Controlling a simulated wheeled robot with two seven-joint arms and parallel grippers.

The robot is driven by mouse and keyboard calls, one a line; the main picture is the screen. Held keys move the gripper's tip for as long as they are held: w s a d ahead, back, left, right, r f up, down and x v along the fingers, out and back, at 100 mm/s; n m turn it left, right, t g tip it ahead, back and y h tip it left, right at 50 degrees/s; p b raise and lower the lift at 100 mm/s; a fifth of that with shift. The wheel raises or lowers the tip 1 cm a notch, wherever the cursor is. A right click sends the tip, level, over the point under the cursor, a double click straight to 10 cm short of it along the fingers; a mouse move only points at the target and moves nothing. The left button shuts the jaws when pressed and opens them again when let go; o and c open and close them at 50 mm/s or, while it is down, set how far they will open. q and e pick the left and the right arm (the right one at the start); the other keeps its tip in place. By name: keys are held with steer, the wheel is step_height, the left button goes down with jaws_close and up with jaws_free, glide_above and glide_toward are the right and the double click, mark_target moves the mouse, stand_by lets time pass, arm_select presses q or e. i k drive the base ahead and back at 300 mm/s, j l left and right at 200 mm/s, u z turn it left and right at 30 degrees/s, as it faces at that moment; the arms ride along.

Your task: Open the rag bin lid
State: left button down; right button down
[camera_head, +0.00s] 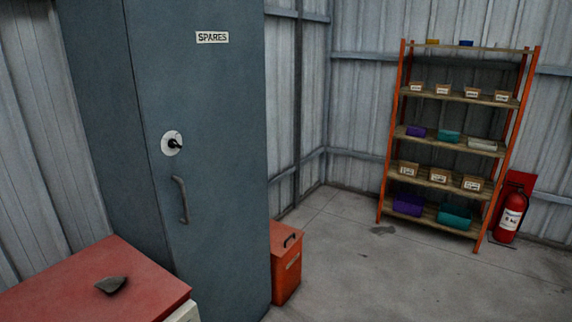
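An orange-red box (284,275), which looks like the rag bin, stands on the floor against the right side of the grey-blue cabinet. The cabinet hides its left part. A dark handle (291,240) shows near its top, and a small label below is too small to read. Its top looks closed, though the lid's edge is hard to make out. Neither of my grippers is in view.
The tall "SPARES" cabinet (215,130) is shut. A red-topped unit (60,290) with a dark scrap (112,284) fills the front left. A shelf rack (456,142) and a fire extinguisher (510,218) stand at the back right. The middle floor is clear.

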mark_target(284, 237)
steer(key=i+l+u, duration=0.1)
steer(key=i+l, duration=1.25)
steer(key=i+j, duration=0.05)
steer(key=i, duration=0.05)
